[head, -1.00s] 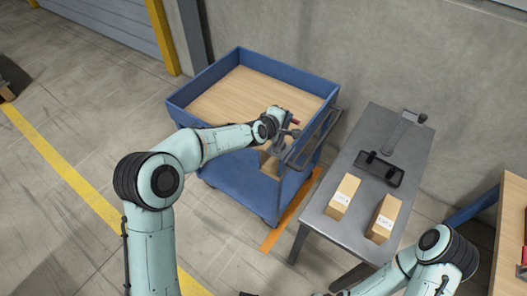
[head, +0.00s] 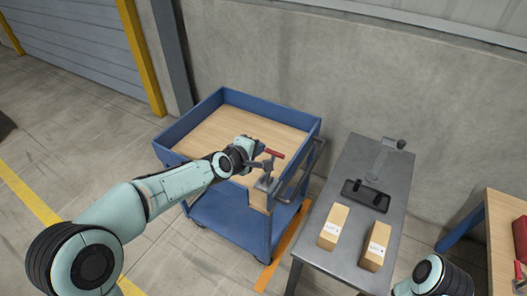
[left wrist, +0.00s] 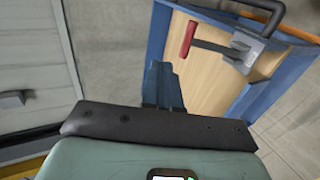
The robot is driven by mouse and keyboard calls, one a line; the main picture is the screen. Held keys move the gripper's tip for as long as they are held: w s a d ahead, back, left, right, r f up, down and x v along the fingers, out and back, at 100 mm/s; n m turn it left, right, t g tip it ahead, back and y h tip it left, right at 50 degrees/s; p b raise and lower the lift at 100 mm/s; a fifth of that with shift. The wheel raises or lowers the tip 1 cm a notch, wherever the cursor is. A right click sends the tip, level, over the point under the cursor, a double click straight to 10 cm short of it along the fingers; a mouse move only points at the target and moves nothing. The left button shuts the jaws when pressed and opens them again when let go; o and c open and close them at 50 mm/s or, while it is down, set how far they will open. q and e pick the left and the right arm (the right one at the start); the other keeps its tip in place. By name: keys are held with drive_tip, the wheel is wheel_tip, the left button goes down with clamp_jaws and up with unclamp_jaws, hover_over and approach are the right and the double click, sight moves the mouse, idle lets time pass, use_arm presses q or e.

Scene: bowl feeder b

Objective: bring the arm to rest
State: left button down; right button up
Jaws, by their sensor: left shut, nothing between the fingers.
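My left arm reaches in from the left in the head view, and its gripper (head: 248,150) is over the right part of the blue trolley (head: 222,97). In the left wrist view the left gripper's dark fingers (left wrist: 162,72) are together with nothing between them. A clamp with a red handle (head: 274,153) and grey body is at the trolley's near right corner, just right of the gripper. The red handle also shows in the left wrist view (left wrist: 188,39), apart from the fingers. Part of my right arm shows at the bottom right; its gripper is out of view.
A grey metal table (head: 328,240) stands right of the trolley, with two labelled cardboard boxes (head: 334,227) (head: 376,246) and a black tray (head: 366,195) on it. A wooden-topped bench (head: 500,240) is at the far right. A concrete wall closes the back. The trolley's wooden top is largely clear.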

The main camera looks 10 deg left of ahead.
use_arm(q)
drive_tip(key=shift+s+a+r, duration=0.15)
drive_tip(key=shift+s+r, duration=0.45)
drive_tip(key=s+a+f+m+g+y, duration=0.1)
drive_tip(key=s+f+m+g, duration=0.35)
drive_tip(key=f, duration=1.05)
drive_tip(key=s+a+f+g, duration=0.15)
drive_tip(key=s+f, duration=0.65)
drive_tip(key=f, duration=0.8)
drive_tip(key=s+f+m+g, duration=0.1)
drive_tip(key=s+f, duration=0.3)
drive_tip(key=s, duration=0.5)
drive_tip(key=s+d+f+m+g, duration=0.1)
drive_tip(key=s+f, duration=0.4)
drive_tip(key=s, duration=0.5)
drive_tip(key=s+d+f+m+g, duration=0.1)
drive_tip(key=s+f+m+g, duration=0.2)
drive_tip(key=s, duration=0.7)
drive_tip(key=shift+f+g+p, duration=0.4)
drive_tip(key=shift+f+g, duration=0.45)
drive_tip(key=shift+g, duration=0.05)
drive_tip(key=shift+d+m, duration=0.1)
drive_tip(key=shift+m, duration=0.15)
